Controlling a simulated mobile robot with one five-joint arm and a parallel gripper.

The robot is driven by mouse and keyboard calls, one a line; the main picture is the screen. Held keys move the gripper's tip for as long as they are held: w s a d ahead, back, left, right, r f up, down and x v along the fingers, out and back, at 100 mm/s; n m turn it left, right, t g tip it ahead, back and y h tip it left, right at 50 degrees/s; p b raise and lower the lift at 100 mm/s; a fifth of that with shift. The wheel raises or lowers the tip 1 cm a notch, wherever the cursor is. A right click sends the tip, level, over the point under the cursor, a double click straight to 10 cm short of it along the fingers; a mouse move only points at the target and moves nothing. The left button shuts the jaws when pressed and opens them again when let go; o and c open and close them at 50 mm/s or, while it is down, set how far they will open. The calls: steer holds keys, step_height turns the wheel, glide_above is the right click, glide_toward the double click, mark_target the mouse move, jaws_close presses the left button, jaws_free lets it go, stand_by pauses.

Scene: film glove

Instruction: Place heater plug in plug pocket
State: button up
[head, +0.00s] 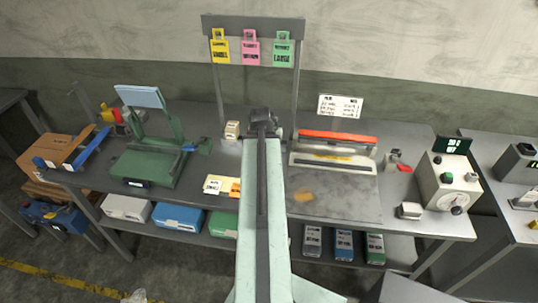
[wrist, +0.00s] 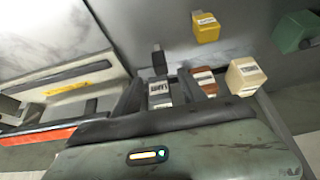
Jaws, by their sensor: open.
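Several small labelled blocks show in the wrist view: a grey one (wrist: 159,93), a brown one (wrist: 205,84), a cream one (wrist: 246,77) and a yellow one (wrist: 206,27). Their labels are too small to read surely, so I cannot tell which is the heater plug. My gripper (wrist: 156,88) is open, with dark fingers either side of the grey block; I cannot tell whether they touch it. In the head view my gripper (head: 264,118) is over the back middle of the bench, and my arm hides much beneath it. I cannot make out the plug pocket.
A cream block (head: 232,130) stands left of my gripper. A green press (head: 150,160) is at left, a red-topped sealer (head: 335,150) at right, and a control box (head: 447,183) farther right. A tag rack (head: 253,25) rises behind. The bench's front right is fairly clear.

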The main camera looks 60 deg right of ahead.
steer(key=b+x, duration=0.6)
steer(key=x, duration=0.1)
steer(key=shift+w+f, duration=0.15)
steer(key=shift+f, duration=0.25)
steer(key=shift+a+r, duration=0.1)
steer(key=shift+r, duration=0.1)
jaws_close()
